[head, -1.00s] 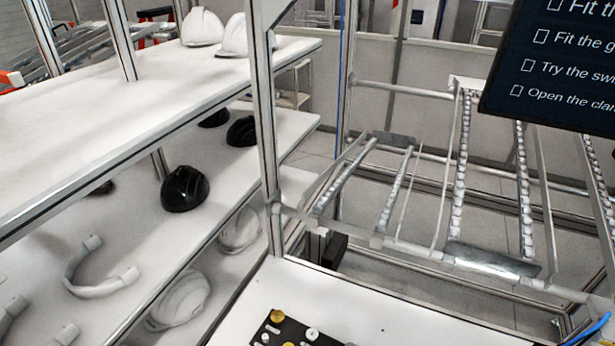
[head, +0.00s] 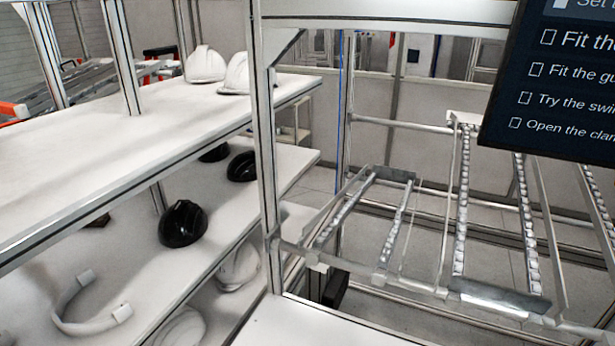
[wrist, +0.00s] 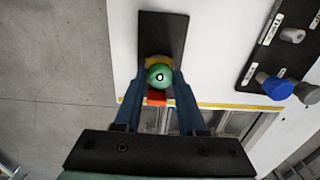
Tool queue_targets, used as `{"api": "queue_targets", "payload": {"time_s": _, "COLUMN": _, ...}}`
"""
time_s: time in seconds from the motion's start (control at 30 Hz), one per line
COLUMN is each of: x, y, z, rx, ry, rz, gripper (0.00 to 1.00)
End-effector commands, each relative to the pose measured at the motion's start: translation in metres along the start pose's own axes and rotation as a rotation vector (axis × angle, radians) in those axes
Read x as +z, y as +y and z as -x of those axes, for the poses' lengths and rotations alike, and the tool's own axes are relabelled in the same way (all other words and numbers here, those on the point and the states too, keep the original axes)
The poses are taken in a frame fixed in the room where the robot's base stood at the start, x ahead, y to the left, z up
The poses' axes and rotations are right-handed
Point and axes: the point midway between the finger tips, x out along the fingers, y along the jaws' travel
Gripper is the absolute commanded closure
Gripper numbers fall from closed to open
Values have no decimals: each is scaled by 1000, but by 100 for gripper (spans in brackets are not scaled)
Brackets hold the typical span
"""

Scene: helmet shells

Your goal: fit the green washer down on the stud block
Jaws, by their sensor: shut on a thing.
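In the wrist view the green washer (wrist: 154,84) is a round green piece with a small pale spot at its centre. It sits between the two dark blue fingers of my gripper (wrist: 160,80), which is shut on it. Under or just beyond it are a yellow piece (wrist: 155,60) and a red piece (wrist: 157,97) on a dark block (wrist: 163,32), likely the stud block. The washer overlaps the yellow piece in the picture. I cannot tell whether it touches it or how high it is. No stud shows clearly. The head view shows neither washer nor gripper.
In the wrist view a dark labelled board (wrist: 282,42) with grey and blue knobs lies right of the block on the white table (wrist: 215,40). In the head view shelves (head: 200,115) with helmet shells stand left, a roller rack (head: 420,230) right, and a checklist screen (head: 555,75) upper right.

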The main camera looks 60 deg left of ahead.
Motion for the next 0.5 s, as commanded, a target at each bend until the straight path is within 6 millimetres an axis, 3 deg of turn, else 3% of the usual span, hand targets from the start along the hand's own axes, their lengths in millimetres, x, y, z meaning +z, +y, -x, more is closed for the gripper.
{"api": "queue_targets", "payload": {"time_s": 0.5, "x": 0, "y": 0, "z": -11, "rx": 0, "ry": 0, "rz": 0, "gripper": 100}}
